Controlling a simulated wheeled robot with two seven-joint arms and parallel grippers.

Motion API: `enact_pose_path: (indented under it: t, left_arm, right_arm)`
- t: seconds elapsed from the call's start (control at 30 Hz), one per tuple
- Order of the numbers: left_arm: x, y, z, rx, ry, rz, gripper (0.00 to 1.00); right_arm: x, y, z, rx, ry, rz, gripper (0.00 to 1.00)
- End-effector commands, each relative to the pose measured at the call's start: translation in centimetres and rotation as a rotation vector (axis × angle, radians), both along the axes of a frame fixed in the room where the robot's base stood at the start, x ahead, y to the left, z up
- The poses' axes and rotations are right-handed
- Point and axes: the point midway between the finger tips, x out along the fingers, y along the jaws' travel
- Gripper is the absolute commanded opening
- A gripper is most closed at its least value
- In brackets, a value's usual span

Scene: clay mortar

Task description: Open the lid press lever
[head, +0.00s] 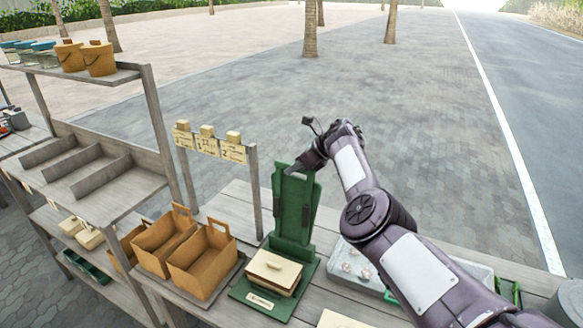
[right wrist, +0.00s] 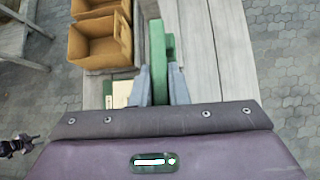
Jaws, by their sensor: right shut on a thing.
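The green press (head: 309,268) stands on the wooden table, with a cream lidded block (head: 273,272) on its base. Its green lever (head: 293,208) stands upright at the back of the base. My right gripper (head: 304,168) is at the lever's top end. In the right wrist view the fingers of my right gripper (right wrist: 161,84) are shut on the green lever (right wrist: 157,52), one on each side. The cream block shows partly there (right wrist: 122,92), left of the fingers. The exact contact is partly hidden in the head view. My left gripper is not in view.
A grey tray (head: 352,262) with pale round things lies right of the press, under my right arm. Shelves (head: 110,190) stand at the left.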

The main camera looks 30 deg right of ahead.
Motion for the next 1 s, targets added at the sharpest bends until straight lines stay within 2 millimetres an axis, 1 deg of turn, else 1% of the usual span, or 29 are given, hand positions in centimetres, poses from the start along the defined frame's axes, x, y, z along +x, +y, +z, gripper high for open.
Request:
enact_pose_path:
  t: [0.03, 0.33, 0.37, 0.5, 0.87, 1.0]
  left_arm:
    - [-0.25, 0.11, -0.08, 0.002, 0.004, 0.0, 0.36]
    - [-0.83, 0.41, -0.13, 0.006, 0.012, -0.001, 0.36]
    - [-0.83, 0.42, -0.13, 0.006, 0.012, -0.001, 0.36]
    - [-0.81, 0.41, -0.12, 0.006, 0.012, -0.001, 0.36]
    - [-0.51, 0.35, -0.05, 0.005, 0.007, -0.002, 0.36]
    - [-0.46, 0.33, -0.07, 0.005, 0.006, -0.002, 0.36]
  right_arm:
    - [-0.21, 0.14, -0.57, 0.004, 0.011, 0.003, 0.0]
    - [-0.26, 0.18, -0.71, 0.005, 0.015, 0.004, 0.0]
    - [-0.27, 0.17, -0.72, 0.005, 0.015, 0.004, 0.17]
    - [-0.21, 0.12, -0.58, 0.004, 0.012, 0.003, 0.35]
    - [-0.12, 0.02, -0.26, 0.002, 0.007, 0.0, 0.36]
    - [-0.44, -0.4, 0.17, 0.0, 0.007, -0.002, 0.36]
